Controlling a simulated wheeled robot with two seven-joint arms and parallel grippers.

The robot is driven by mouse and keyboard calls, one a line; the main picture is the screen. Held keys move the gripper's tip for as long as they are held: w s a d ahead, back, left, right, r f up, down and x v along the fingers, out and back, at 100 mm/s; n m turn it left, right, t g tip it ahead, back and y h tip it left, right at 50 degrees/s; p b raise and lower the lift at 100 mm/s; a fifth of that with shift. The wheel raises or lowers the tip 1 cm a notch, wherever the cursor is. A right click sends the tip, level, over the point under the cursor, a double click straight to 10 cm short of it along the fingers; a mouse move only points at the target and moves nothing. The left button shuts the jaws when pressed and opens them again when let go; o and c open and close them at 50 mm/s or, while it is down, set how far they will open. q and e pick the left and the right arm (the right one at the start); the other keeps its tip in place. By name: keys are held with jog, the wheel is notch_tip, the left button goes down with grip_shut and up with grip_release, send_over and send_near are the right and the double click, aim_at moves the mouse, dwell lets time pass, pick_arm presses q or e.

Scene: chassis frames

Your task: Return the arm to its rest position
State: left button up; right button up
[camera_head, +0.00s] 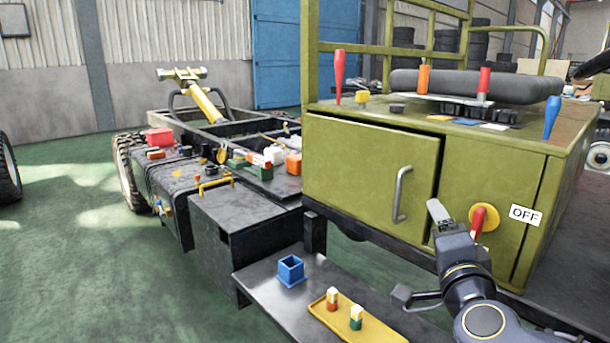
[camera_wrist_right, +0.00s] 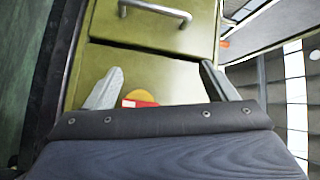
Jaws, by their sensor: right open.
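My right gripper (camera_head: 420,254) is in front of the olive-green cabinet (camera_head: 365,165), low and at the right of the head view. Its two fingers are spread with nothing between them. In the right wrist view the open fingers (camera_wrist_right: 160,82) point towards the cabinet front. A red switch handle (camera_head: 479,219) on a yellow disc (camera_head: 487,226) is just to the right of the gripper in the head view. A label beside it reads OFF (camera_head: 525,215). The red handle also shows low between the fingers in the wrist view (camera_wrist_right: 140,104). My left gripper is not in view.
The cabinet door has a grey handle (camera_head: 402,194). A dark shelf (camera_head: 262,284) below holds a blue open box (camera_head: 290,271) and a yellow tray (camera_head: 375,331) with two small coloured blocks. Levers stand on the cabinet top. Green floor (camera_head: 110,270) is clear at left.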

jog(key=s+a+f+n+g+y, duration=0.1)
jog(key=s+f+n+g+y, duration=0.2)
jog(key=s+f+n+g, duration=0.65)
jog(key=s+a+f+n+g+y, duration=0.1)
jog(key=s+f+n+g+y, duration=0.3)
jog(key=s+f, duration=1.05)
notch_tip(320, 180, up, 32)
jog(key=h+p, duration=0.1)
jog(key=p, duration=2.9)
jog(key=shift+s+a+n+t+p, duration=0.3)
jog(key=shift+n+t+p, duration=0.05)
jog(key=shift+p, duration=0.05)
jog(key=shift+r, duration=0.1)
